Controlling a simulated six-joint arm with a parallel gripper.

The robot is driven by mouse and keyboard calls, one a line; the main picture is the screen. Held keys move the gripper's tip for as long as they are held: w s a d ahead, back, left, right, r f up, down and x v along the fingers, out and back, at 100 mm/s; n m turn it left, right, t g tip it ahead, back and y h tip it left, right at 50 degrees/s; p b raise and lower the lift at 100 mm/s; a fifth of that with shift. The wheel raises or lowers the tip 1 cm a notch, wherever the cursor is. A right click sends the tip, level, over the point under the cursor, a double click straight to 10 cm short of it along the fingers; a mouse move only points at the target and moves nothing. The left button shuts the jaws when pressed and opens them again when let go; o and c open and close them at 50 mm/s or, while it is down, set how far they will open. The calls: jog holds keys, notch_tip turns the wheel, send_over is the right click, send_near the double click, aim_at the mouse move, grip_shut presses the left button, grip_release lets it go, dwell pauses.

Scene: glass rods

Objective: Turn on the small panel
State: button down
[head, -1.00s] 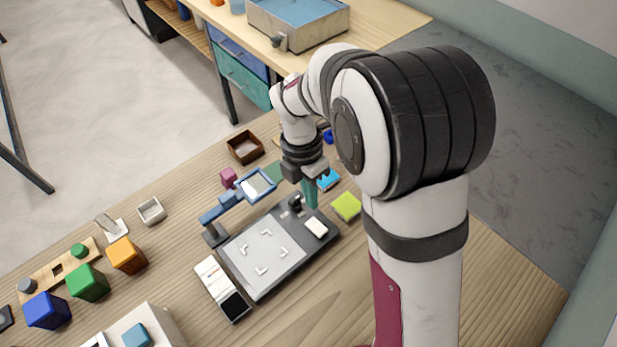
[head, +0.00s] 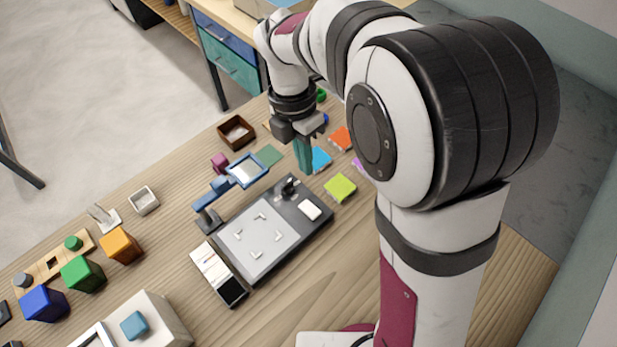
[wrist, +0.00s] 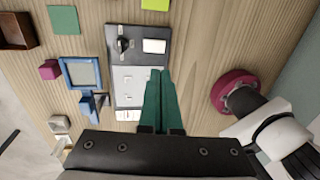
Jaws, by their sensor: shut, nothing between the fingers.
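A flat dark-grey unit (head: 247,278) lies on the wooden table, with a paler grey panel (head: 262,238) bearing white corner marks. A black switch or knob (head: 288,187) stands at its far end, beside a white block or button (head: 310,210). The same unit shows in the wrist view, with its knob (wrist: 123,44) and white block (wrist: 154,46). Whether the panel is lit I cannot tell. My gripper (head: 305,170), with green fingers, is shut and empty. It is above the table just past the knob end, apart from the knob in the head view.
A blue-framed magnifier-like stand (head: 247,170) rises beside the unit's left edge. A white-and-black strip (head: 219,273) lies along its near left. Coloured cubes (head: 82,273) stand at left.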

aim_at(314, 212)
jog(key=f, duration=0.4)
jog(key=s+d+f, duration=0.1)
jog(key=f, duration=0.9)
jog(key=shift+s+d, duration=0.25)
jog(key=shift+d, duration=0.05)
jog(key=shift+s+d+f, duration=0.1)
jog(key=shift+f, duration=0.1)
jog(key=shift+w+a+r, duration=0.15)
jog(key=shift+w+a, duration=0.45)
jog(key=shift+a, duration=0.05)
jog(key=shift+r, duration=0.1)
notch_tip(314, 212, up, 14)
jog(key=w+a, duration=0.1)
jog(key=shift+w+a, duration=0.25)
